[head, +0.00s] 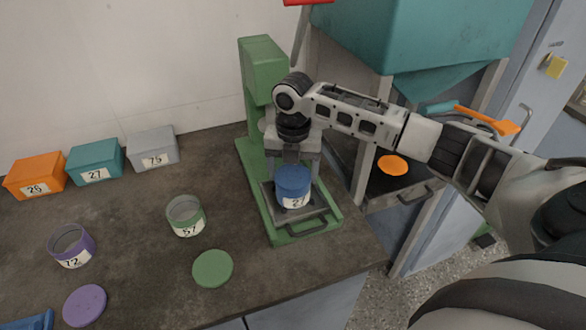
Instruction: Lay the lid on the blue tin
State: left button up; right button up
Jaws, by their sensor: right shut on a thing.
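The blue tin (292,198), with a white label on its front, stands upright on the tray at the foot of the green machine. Its top shows as a closed blue disc, the blue lid (293,174), at the tin's rim. I cannot tell whether the lid rests fully on the rim. My right gripper (293,165) points down right over the tin and is shut on the blue lid. Its fingertips are partly lost against the lid and the machine. My left gripper is not in view.
The green machine (264,70) rises close behind my right gripper. An open green tin (186,229), an open purple tin (88,246), a green lid (213,268) and a purple lid (85,305) are on the left. Boxes, including an orange one (35,177), line the wall. A teal hopper (420,40) stands right.

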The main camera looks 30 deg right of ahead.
jog(key=o, duration=1)
notch_tip(320, 180, up, 16)
jog(key=shift+b, duration=0.35)
